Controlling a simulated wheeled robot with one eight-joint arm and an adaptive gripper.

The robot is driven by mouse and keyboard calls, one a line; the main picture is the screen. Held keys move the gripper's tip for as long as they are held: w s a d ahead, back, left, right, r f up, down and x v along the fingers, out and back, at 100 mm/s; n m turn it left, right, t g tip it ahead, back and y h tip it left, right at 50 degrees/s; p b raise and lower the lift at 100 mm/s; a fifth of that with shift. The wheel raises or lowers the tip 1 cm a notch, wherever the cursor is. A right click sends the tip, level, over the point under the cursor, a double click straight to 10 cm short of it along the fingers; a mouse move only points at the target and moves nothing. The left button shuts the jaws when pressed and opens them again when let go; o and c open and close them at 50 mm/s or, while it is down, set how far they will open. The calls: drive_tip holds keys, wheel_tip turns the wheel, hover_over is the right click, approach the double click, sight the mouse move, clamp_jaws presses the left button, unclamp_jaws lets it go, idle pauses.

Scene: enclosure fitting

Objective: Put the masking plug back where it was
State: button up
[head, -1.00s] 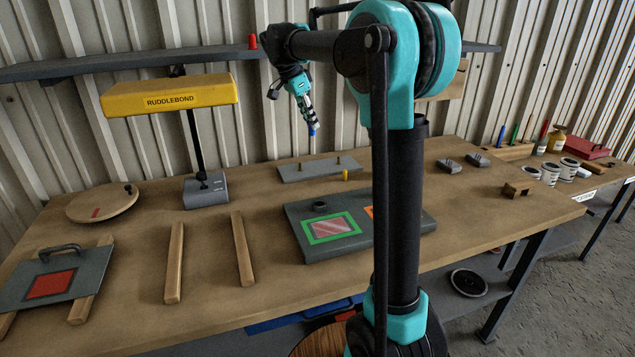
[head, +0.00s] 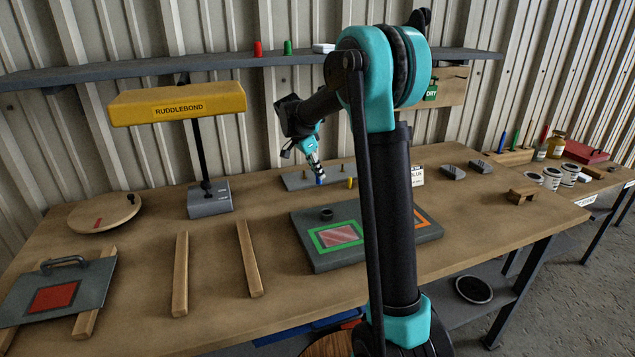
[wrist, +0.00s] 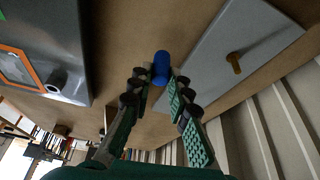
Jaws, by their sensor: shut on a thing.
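My gripper (head: 317,171) is shut on a blue plug (wrist: 161,68), which also shows in the head view (head: 321,180). The plug hangs from the fingertips near the grey plate (head: 293,181) with upright pegs at the back of the bench. In the wrist view the plate (wrist: 215,50) lies right of the plug, with one brass peg (wrist: 235,62) in sight. I cannot tell whether the plug touches anything below. The grey enclosure panel (head: 335,258) with green and orange frames and a dark ring (head: 326,214) lies nearer the front.
A yellow peg (head: 349,183) stands just right of my gripper. A yellow lamp (head: 178,103) on a grey foot stands left, with two wooden strips (head: 181,274) before it. A shelf (head: 180,68) carries a red and a green piece. Bare bench lies between strips and panel.

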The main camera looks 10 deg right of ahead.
sight(318, 181)
drive_tip(key=shift+f, duration=2.05)
drive_tip(key=shift+f, duration=0.15)
drive_tip(key=o, duration=0.8)
drive_tip(key=v, duration=1.2)
drive_tip(key=shift+r, duration=0.2)
